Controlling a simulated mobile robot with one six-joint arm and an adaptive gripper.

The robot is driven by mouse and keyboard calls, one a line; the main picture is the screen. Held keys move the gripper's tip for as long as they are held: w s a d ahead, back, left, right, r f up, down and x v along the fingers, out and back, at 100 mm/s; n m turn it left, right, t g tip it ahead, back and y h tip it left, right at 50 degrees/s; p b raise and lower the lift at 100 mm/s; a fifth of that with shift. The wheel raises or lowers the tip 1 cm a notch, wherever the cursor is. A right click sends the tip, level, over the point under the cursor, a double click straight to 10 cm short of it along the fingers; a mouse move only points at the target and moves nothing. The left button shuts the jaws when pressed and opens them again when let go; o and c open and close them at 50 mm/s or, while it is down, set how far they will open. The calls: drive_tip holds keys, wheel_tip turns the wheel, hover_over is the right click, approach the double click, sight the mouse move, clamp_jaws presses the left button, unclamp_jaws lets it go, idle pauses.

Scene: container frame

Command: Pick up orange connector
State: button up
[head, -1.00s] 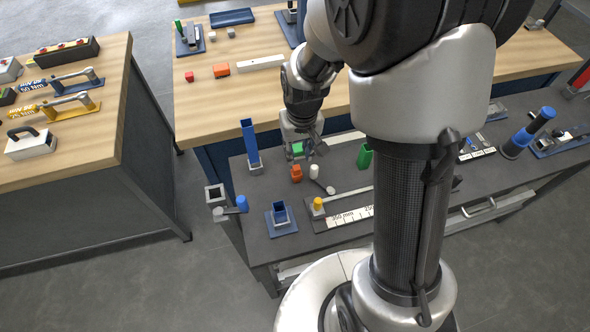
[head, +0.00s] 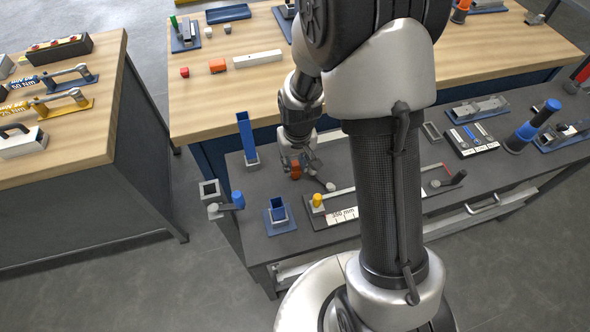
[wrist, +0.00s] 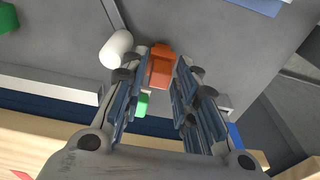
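The orange connector (head: 295,171) stands on the dark grey bench, partly hidden by my gripper in the head view. In the wrist view the orange connector (wrist: 160,68) is a small block with a narrower top, between the fingertips. My gripper (head: 298,160) is low over the bench at the connector. In the wrist view my gripper (wrist: 158,78) is open, with one finger on each side and a visible gap to the connector. Whether the fingertips reach down around it is hard to tell.
A white cylinder (wrist: 117,48) stands close beside the left finger. A green block (wrist: 142,104) shows between the fingers, nearer the palm. A tall blue holder (head: 247,137) stands left of my gripper. A small blue socket (head: 278,212) and a ruler fixture (head: 343,215) are nearer the front.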

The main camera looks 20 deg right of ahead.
drive_tip(key=shift+c, duration=0.6)
drive_tip(key=c, duration=0.5)
drive_tip(key=shift+r, duration=0.1)
drive_tip(key=shift+c, duration=0.2)
